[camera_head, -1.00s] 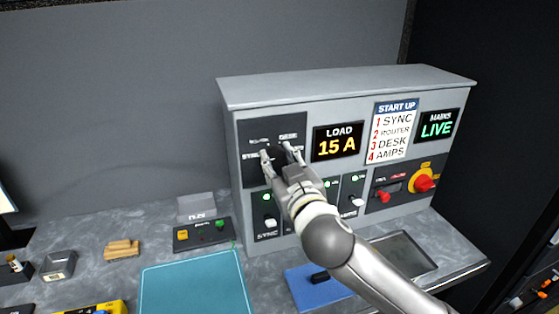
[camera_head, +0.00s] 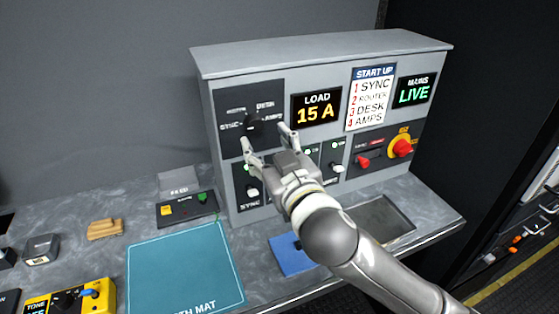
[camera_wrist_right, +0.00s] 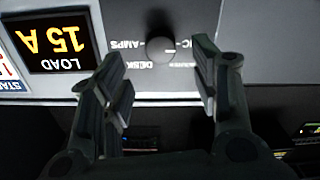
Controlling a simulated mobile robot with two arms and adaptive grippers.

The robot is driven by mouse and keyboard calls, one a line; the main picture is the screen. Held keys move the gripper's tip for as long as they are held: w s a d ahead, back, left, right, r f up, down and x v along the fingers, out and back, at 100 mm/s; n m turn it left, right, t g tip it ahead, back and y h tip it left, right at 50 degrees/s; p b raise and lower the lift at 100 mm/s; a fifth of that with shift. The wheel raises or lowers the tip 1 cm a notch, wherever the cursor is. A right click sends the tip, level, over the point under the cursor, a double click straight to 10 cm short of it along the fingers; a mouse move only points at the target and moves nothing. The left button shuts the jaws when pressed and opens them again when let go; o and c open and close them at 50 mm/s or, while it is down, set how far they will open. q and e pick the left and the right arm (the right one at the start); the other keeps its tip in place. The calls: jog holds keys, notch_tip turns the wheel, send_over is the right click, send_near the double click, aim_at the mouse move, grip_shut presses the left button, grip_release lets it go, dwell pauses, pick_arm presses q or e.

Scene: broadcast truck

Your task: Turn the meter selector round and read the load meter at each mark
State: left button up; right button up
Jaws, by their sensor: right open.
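The meter selector (camera_head: 252,126) is a dark round knob on the black plate at the panel's upper left. Labels SYNC, ROUTER, DESK and AMPS surround it; I cannot tell for certain which mark it points to. The load meter (camera_head: 315,108) reads 15 A in yellow. My right gripper (camera_head: 265,138) is open and empty, just in front of and below the knob, apart from it. In the right wrist view the knob (camera_wrist_right: 160,49) lies between the open fingers, beyond their tips, and the load meter (camera_wrist_right: 57,43) appears upside down. My left gripper is out of view.
Switches marked SYNC (camera_head: 252,190) and AMPS (camera_head: 336,165) sit below. A teal mat (camera_head: 185,265) and blue pad (camera_head: 290,256) lie on the bench.

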jog(key=v, duration=0.6)
dwell(0.3)
